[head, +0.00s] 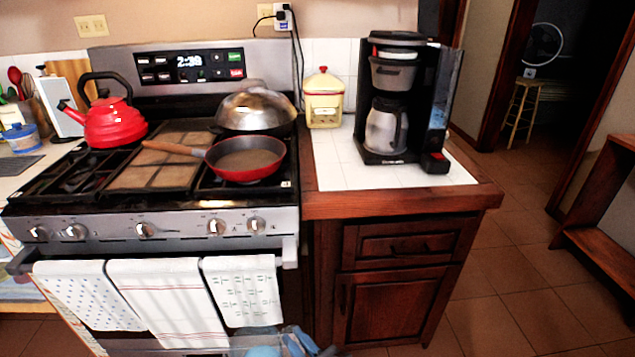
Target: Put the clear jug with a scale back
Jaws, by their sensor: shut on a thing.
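A clear, see-through object, which looks like the jug (238,344), shows at the bottom edge in front of the stove's lower front. Only its upper part is in view, and no scale marks can be made out. My gripper (294,343), with blue and grey parts, is at its right side, also cut off by the bottom edge. It is shut on the jug. The fingertips and the exact grip are hidden.
The stove holds a red kettle (102,118), a red pan (245,160) and a domed lid (256,108). Right of it, a white tiled counter (340,178) bears a coffee maker (388,125) and a yellow canister (323,100). The counter front and right floor are clear.

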